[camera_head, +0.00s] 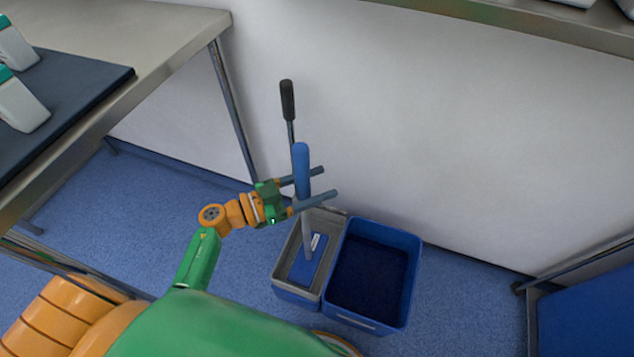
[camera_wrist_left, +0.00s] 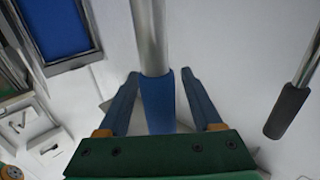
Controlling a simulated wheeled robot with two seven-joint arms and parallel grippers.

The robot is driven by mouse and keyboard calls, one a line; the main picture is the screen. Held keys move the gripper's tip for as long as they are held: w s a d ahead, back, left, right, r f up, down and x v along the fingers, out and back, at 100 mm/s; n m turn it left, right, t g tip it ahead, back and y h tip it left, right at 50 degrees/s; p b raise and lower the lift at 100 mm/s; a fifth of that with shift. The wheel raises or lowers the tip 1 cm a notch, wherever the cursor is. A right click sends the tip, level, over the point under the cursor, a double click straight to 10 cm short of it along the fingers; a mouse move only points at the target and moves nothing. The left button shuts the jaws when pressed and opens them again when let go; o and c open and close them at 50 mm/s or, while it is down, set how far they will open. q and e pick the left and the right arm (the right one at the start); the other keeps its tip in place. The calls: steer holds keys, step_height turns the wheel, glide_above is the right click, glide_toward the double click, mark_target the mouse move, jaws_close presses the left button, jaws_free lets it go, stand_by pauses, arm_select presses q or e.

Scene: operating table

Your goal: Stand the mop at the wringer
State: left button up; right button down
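The mop has a blue grip (camera_head: 301,160), a grey pole and a flat blue head (camera_head: 307,268). It stands nearly upright, its head down in the grey-rimmed wringer compartment (camera_head: 285,262). My left gripper (camera_head: 328,183) has its fingers on either side of the mop's shaft at the lower part of the grip. In the left wrist view the blue grip (camera_wrist_left: 158,103) lies between the open fingers (camera_wrist_left: 162,85), with a gap on each side. The wringer's lever has a black handle (camera_head: 287,100) behind the mop. My right gripper is not in view.
A blue bucket (camera_head: 374,275) adjoins the wringer on the right. A steel table (camera_head: 160,45) with a dark mat (camera_head: 60,105) and white bottles (camera_head: 20,105) stands at left. A wall is behind; a shelf (camera_head: 540,25) is at upper right. Blue floor (camera_head: 465,310) is clear at right.

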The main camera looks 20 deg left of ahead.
arm_select(q)
steer(key=shift+r, duration=0.1)
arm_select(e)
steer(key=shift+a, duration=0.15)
